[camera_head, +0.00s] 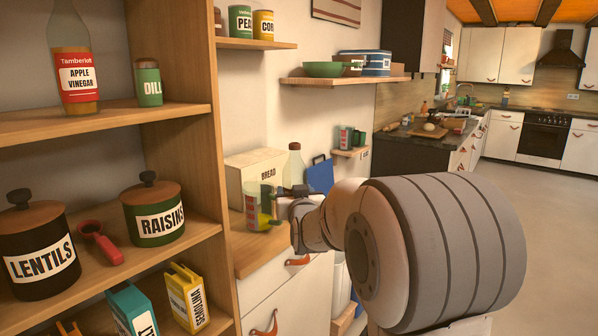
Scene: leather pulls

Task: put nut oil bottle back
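A clear glass bottle (295,166) stands at the back of the wooden counter (254,258), beside the bread box. Its lower part is hidden behind my gripper and arm, and no label on it can be read, so I cannot tell whether it is the nut oil bottle. The fingers are small and partly hidden. I cannot tell whether they touch the bottle or the jug.
At left, wooden shelves hold an apple vinegar bottle (76,72), a dill jar (148,84), a lentils jar (40,245), a raisins jar (153,212) and a red scoop (98,242). The bread box (256,170) stands behind the jug. Open floor (540,210) lies at right.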

